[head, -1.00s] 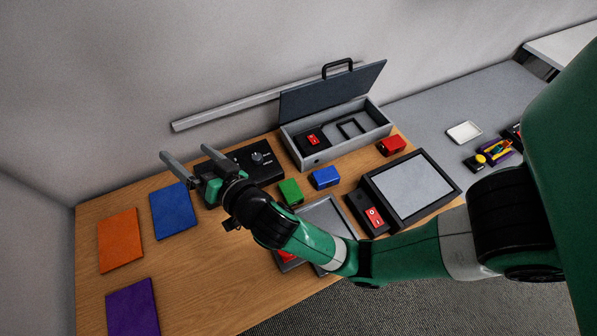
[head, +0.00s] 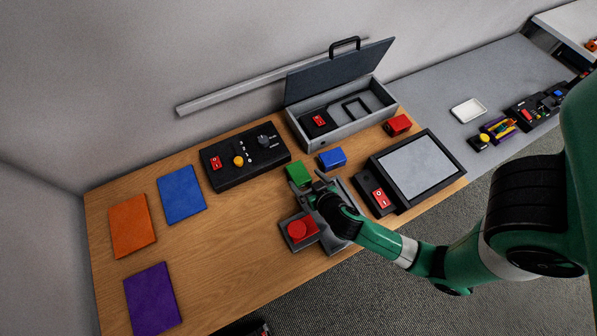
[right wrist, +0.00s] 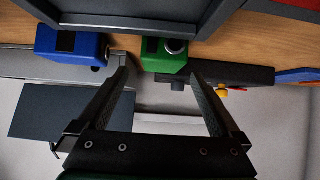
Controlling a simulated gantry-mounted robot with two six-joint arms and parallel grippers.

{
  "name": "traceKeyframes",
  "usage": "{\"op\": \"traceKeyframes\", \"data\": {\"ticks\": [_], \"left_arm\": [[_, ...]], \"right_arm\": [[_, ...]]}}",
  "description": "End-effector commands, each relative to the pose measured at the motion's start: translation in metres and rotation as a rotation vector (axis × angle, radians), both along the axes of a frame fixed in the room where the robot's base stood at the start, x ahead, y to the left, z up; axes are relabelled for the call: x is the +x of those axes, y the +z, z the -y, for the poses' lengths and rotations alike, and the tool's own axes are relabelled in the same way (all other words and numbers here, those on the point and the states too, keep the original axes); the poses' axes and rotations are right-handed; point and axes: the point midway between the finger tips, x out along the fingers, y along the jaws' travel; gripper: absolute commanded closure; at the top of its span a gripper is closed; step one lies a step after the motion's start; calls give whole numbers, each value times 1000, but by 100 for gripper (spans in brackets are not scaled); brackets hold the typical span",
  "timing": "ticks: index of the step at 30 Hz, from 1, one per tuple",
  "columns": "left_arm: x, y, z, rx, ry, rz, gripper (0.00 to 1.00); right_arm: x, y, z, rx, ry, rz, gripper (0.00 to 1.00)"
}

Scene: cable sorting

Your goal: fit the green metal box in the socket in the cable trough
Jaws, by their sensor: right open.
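The green metal box (head: 298,173) stands on the wooden table, left of the blue box (head: 332,159). My right gripper (head: 307,184) is open and empty, with its fingers close to the green box on its near side. In the right wrist view, the green box (right wrist: 164,55) shows ahead between the open fingertips, nearer the right-hand one; I cannot tell whether they touch it. The grey cable trough (head: 345,132) stands behind, its lid raised. A black square frame (head: 367,99), which looks like the socket, is inside it, right of a red switch module (head: 319,121). My left gripper is not in view.
A black control panel (head: 243,163) stands left of the green box. A grey tray with a red button (head: 297,231) lies beneath my right wrist. A red box (head: 399,124) and a framed grey panel (head: 418,166) are to the right.

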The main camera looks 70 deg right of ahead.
Motion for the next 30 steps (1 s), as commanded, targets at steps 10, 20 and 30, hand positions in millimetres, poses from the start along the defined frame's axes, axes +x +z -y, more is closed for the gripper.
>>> {"op": "traceKeyframes", "data": {"ticks": [10,20,30], "left_arm": [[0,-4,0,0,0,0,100],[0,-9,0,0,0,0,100],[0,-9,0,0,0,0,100]], "right_arm": [[17,-15,14,0,-2,1,0],[39,-34,31,1,2,1,0],[38,-33,31,1,2,1,40]]}}
